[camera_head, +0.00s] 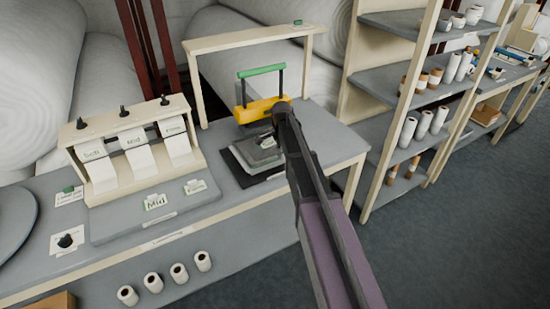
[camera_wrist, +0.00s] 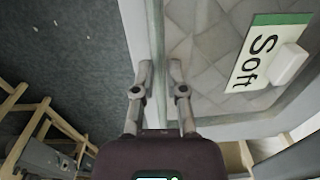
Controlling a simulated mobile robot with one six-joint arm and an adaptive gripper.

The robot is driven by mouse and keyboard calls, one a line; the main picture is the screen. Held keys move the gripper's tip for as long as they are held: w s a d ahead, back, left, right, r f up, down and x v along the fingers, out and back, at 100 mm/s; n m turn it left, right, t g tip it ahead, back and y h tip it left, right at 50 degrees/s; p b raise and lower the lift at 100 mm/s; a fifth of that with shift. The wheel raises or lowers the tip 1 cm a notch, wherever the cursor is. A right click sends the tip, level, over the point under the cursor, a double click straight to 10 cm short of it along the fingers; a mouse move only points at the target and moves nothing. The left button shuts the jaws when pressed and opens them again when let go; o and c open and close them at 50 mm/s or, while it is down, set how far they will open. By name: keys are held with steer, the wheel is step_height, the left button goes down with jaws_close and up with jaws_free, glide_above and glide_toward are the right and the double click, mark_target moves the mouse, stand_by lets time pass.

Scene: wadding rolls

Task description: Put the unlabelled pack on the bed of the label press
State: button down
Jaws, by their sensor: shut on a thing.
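The label press (camera_head: 262,108) stands on the bench, with a green handle bar and a yellow body. A grey pack (camera_head: 243,163) lies low at the press, over a dark mat, with a small pale tag showing on top. My arm reaches over its right side and hides part of it; my gripper (camera_head: 279,108) shows beside the yellow body. In the wrist view my gripper (camera_wrist: 160,75) is shut on the edge of a pale quilted pack (camera_wrist: 205,55). A green-topped card reading "Soft" (camera_wrist: 258,55) lies over its right part. Whether the pack rests fully on the bed is hidden.
A label rack (camera_head: 128,145) stands left on the bench, with a "Mid" card (camera_head: 156,202) in front. A cream frame (camera_head: 250,38) arches over the press. Shelves of rolls (camera_head: 420,80) stand right. Several white rolls (camera_head: 178,272) lie along the lower front.

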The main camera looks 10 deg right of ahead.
mark_target(269, 148)
steer(key=shift+w, duration=0.1)
steer(key=shift+w+a, duration=0.25)
steer(key=shift+w, duration=0.2)
steer(key=shift+w+a+f+b, duration=0.4)
steer(key=shift+w+f+b, duration=0.1)
steer(key=shift+w, duration=0.15)
steer(key=shift+f+b, duration=1.4)
steer(key=c, duration=0.7)
jaws_free()
steer(key=shift+r, duration=0.15)
